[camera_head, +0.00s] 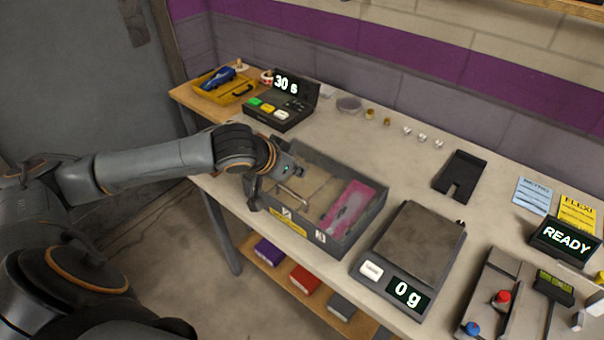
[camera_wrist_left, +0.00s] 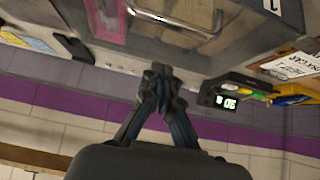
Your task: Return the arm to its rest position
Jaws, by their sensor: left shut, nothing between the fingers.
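My left arm comes in from the left in the head view, and its gripper (camera_head: 297,170) is over the back left part of a grey open tray (camera_head: 372,222). The wrist hides part of the tray and of the gripper. In the left wrist view the dark fingers (camera_wrist_left: 158,76) are shut together with nothing between them. That view appears upside down, with the tray (camera_wrist_left: 235,45) and a metal handle (camera_wrist_left: 175,20) at its top. A pink piece (camera_head: 350,205) lies in the tray's right part. My right gripper is not in view.
A timer box (camera_head: 281,103) reading 30 s and a yellow tray (camera_head: 236,95) stand at the back left. A scale (camera_head: 420,243) reading 0 g stands right of the grey tray. A black holder (camera_head: 461,172) and a READY display (camera_head: 566,240) are farther right. Open floor lies left of the table.

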